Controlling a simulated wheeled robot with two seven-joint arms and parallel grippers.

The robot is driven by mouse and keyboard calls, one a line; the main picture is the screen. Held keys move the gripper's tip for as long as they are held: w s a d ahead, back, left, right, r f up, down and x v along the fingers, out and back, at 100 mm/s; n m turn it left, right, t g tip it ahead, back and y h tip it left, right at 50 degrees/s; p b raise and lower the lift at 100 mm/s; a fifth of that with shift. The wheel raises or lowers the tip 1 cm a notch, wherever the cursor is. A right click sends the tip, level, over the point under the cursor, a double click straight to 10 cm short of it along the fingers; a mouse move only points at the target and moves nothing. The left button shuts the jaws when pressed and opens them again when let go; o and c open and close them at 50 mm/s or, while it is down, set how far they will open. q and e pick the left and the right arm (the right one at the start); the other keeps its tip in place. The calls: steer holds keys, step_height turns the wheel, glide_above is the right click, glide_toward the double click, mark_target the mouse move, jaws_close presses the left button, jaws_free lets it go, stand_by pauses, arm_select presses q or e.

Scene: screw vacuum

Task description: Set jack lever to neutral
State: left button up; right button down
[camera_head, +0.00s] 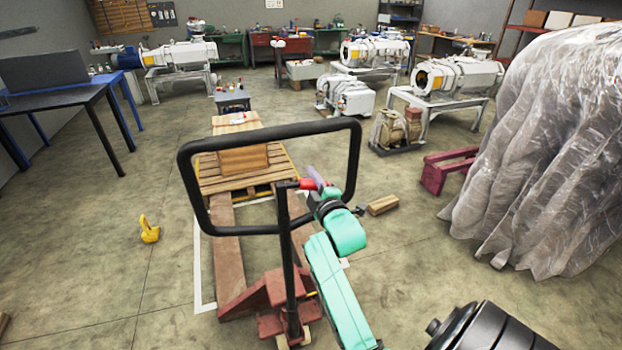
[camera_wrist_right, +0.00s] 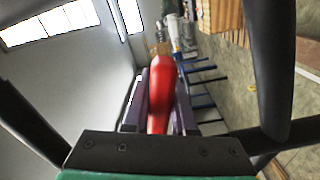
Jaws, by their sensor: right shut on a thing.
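The pallet jack has a black loop handle (camera_head: 268,130) on an upright black shaft (camera_head: 289,265), above a dark red base (camera_head: 262,298). Its red jack lever (camera_head: 306,184) sticks out to the right near the top of the shaft. My right gripper (camera_head: 317,178), with purple fingers on a green arm, is at this lever, inside the lower right part of the loop. In the right wrist view the red lever (camera_wrist_right: 162,88) lies between the purple fingers, which are shut on it. It hides part of the fingers. My left gripper is out of view.
A wooden pallet (camera_head: 232,180) with a wooden box (camera_head: 243,160) sits on the jack's forks. A yellow object (camera_head: 149,229) is on the floor at left, and a wood block (camera_head: 383,205) at right. A plastic-covered bulk (camera_head: 555,150) fills the right side.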

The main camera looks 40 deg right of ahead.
stand_by(0.8)
step_height(320, 180, up, 3)
steer(key=n+p, duration=0.2)
steer(key=n, duration=0.1)
steer(key=shift+a+f+n, duration=0.1)
steer(key=shift+f+n, duration=0.05)
steer(key=shift+n, duration=0.15)
steer(key=c, duration=0.7)
jaws_free()
